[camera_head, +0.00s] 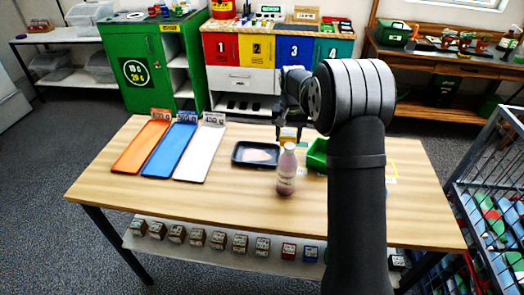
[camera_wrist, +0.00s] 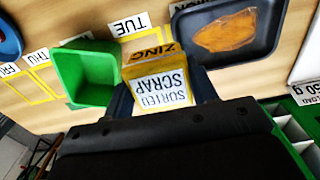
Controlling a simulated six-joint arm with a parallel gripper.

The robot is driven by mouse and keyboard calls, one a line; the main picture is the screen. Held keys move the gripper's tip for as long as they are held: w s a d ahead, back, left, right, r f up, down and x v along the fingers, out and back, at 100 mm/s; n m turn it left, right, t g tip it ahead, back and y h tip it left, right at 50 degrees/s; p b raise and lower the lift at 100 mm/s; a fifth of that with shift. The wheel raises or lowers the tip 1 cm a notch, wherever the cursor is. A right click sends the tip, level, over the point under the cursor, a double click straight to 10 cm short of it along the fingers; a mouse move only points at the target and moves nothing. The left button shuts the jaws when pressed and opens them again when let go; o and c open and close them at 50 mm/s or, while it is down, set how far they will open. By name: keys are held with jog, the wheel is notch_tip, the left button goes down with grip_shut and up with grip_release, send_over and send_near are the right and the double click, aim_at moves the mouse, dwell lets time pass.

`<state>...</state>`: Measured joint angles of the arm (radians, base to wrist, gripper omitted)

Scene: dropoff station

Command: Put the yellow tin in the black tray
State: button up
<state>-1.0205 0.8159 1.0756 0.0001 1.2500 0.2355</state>
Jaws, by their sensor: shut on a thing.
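My gripper (camera_wrist: 163,92) is shut on the yellow tin (camera_wrist: 158,60), with a dark finger on each side of it. The tin carries a white "SORTED SCRAP" label and the word "ZINC". In the head view the tin (camera_head: 290,133) shows small and partly hidden under my gripper (camera_head: 288,125). The black tray (camera_wrist: 267,52) lies beside the tin, to its upper right in the wrist view. In the head view the black tray (camera_head: 236,158) is on the table, left of my gripper. An orange-brown flat patch (camera_wrist: 229,30) shows inside the tray.
A bottle (camera_head: 287,172) stands in front of the tray's right side. A green bin (camera_head: 317,156) is right of my gripper, partly behind my arm. Orange (camera_head: 143,145), blue (camera_head: 170,150) and white (camera_head: 201,153) long trays lie at the table's left. The front of the table is clear.

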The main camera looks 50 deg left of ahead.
send_over(265, 156)
notch_tip(265, 156, down, 5)
jog(key=shift+f, duration=0.1)
jog(key=shift+s+f, duration=0.1)
jog(key=shift+f, duration=1.8)
jog(key=shift+f, duration=0.1)
jog(key=o, duration=0.7)
jog(key=shift+f, duration=0.1)
jog(key=shift+o, duration=0.2)
notch_tip(265, 156, up, 12)
jog(key=shift+r, duration=0.2)
